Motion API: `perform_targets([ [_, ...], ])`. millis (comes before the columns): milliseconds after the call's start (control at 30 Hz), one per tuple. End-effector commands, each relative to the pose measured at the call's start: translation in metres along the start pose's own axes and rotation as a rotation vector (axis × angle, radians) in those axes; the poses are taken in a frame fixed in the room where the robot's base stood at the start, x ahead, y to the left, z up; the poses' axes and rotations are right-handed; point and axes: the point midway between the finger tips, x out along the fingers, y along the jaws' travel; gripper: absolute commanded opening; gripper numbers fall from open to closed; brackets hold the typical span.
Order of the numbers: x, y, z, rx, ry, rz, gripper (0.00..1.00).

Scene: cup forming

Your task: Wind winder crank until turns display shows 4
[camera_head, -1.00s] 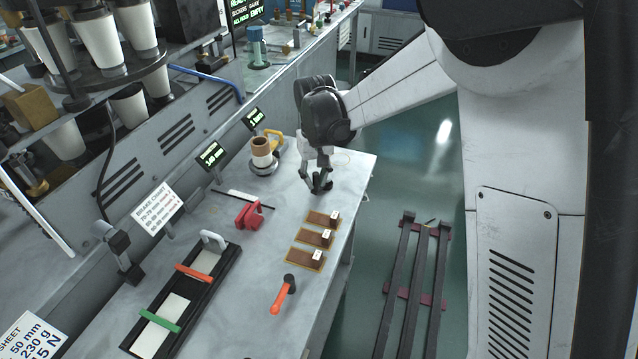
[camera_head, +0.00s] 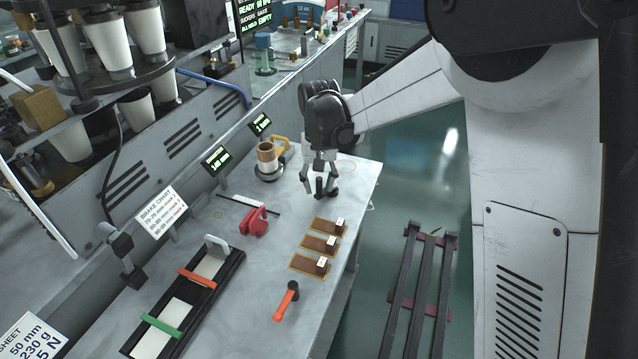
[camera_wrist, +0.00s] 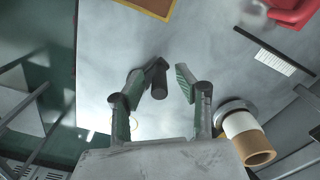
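My gripper (camera_head: 320,188) hangs low over the far right part of the bench; its fingers (camera_wrist: 172,80) are apart in the wrist view. A dark upright knob-like piece (camera_wrist: 158,84) shows between them, close to the left finger and apart from the right. I cannot tell if it is the winder crank's knob. A brown and white cup form (camera_head: 267,155) with a yellow handle sits on a round metal base, left of my gripper; it also shows in the wrist view (camera_wrist: 246,135). Two small displays, one behind the form (camera_head: 260,124) and one nearer (camera_head: 216,160), have green text too small to read.
A red tool (camera_head: 253,222) and a scale strip (camera_head: 250,204) lie left of my gripper. Several brown sheets with tags (camera_head: 319,244) lie nearer, with an orange-handled hammer (camera_head: 286,300). A black tray (camera_head: 229,269) stands front left. The bench's right edge is close to my gripper.

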Motion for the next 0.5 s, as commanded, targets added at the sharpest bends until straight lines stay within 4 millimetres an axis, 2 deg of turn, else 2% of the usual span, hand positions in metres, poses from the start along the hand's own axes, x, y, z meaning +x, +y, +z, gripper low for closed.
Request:
perform_targets([
  [267, -0.001, 0.000, 0.000, 0.000, 0.000, 0.000, 0.33],
  [367, -0.008, 0.000, 0.000, 0.000, 0.000, 0.000, 0.33],
  [500, -0.030, 0.000, 0.000, 0.000, 0.000, 0.000, 0.33],
])
